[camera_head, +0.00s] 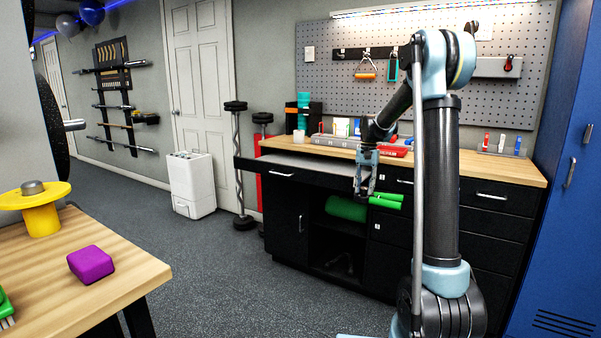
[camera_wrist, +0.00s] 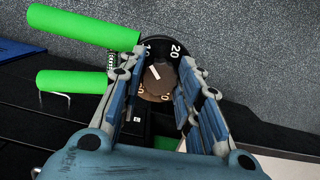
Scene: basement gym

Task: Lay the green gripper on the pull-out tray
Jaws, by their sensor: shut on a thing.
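The green gripper is a hand gripper with two green handles (camera_head: 386,199) and a round black numbered dial (camera_wrist: 158,80). My gripper (camera_head: 365,188) is shut on its dial end, and the handles stick out to the right in the head view. In the wrist view the dial sits between my fingers (camera_wrist: 155,95) and the handles (camera_wrist: 85,27) point left. The pull-out tray (camera_head: 300,165) is a flat grey surface with a black front, extended from the workbench. My gripper is near the tray's right end, in front of the bench; the exact gap is unclear.
The wooden workbench top (camera_head: 470,168) bears a red tool tray (camera_head: 393,151), a white cup (camera_head: 298,136) and other items. A green roll (camera_head: 346,209) lies on the shelf below. The pull-out tray's visible surface looks bare. A blue locker (camera_head: 560,170) stands at right.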

